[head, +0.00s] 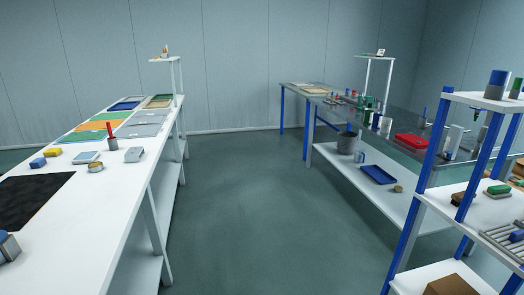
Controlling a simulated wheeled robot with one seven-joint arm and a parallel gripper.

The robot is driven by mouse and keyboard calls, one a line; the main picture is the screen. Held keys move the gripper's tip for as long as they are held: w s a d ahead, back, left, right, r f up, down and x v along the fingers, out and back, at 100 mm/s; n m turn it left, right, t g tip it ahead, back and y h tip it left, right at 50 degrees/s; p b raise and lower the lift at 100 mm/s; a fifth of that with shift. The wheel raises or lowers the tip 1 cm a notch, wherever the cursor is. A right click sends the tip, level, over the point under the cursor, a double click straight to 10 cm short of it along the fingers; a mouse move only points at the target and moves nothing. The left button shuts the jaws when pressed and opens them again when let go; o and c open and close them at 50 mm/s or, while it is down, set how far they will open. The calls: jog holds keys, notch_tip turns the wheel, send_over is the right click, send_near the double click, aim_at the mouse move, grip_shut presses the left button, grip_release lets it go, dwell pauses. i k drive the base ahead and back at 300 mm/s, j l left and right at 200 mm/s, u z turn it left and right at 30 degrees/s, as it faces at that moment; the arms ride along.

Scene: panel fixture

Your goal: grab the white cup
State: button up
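I cannot make out a clear white cup in the head view. A small pale blue-grey, mug-like thing (360,157) stands on the lower shelf of the right bench, beside a grey bucket (347,143). A white upright block (453,139) and a smaller white upright thing (386,126) stand on the right bench top; their exact shapes are too small to tell. My gripper is not in view.
A long white bench (100,220) with mats and small items runs along the left. On the right are a grey-topped bench (345,112) with blue legs and a nearer white rack with blue posts (466,210). The green floor (250,210) between them is clear.

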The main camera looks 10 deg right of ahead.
aim_at(385, 124)
jog(key=i, duration=1.95)
jog(key=i+z, duration=0.15)
jog(key=i, duration=0.3)
jog(key=i+j+z, duration=0.15)
jog(key=i, duration=0.3)
jog(key=i+j+z, duration=0.2)
jog(key=i, duration=0.25)
jog(key=i+j+z, duration=0.15)
jog(key=i, duration=0.25)
jog(key=i+j+z, duration=1)
jog(key=j, duration=0.25)
